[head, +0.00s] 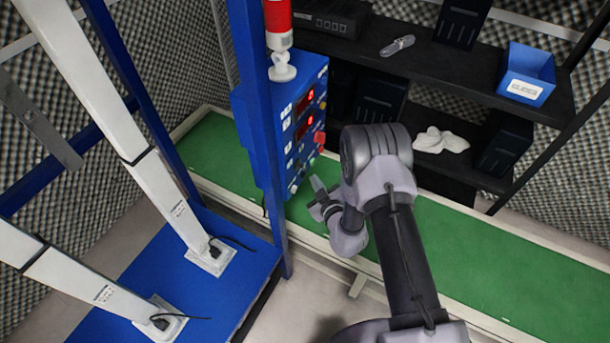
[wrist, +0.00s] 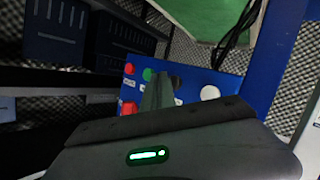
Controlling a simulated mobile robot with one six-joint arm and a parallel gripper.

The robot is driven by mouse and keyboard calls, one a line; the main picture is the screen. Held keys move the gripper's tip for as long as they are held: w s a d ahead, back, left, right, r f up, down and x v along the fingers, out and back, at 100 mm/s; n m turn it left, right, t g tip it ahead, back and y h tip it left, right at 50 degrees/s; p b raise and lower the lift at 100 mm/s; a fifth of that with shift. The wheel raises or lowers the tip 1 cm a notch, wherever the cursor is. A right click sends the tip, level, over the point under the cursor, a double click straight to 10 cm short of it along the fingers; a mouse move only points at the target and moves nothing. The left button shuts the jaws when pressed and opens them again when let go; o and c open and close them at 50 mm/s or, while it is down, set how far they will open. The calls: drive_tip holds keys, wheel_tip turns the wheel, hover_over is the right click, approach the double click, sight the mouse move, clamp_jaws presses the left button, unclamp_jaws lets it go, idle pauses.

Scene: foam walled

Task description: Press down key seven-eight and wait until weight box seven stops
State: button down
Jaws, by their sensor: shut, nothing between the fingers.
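A blue control box (head: 285,120) hangs on a blue post in the head view, with two red lit displays and several coloured buttons on its face. I cannot read which button is key seven-eight. My gripper (head: 318,190) is shut and empty, close to the lower part of the button face. In the wrist view, my shut fingers (wrist: 162,92) point at the panel between a green button (wrist: 148,74) and a white round knob (wrist: 210,92). A red button (wrist: 129,107) is left of the fingers. Contact cannot be told, and the fingers hide part of the panel. I cannot identify weight box seven.
A green conveyor-like surface (head: 450,235) runs behind my arm. Dark shelves (head: 420,60) at the back hold a blue bin (head: 527,73), a white cloth (head: 440,140) and black boxes. Two white slanted columns (head: 165,190) stand on a blue base (head: 225,285) at left.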

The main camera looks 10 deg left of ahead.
drive_tip(key=shift+a, duration=0.1)
drive_tip(key=shift+w+a, duration=0.15)
drive_tip(key=shift+a, duration=0.2)
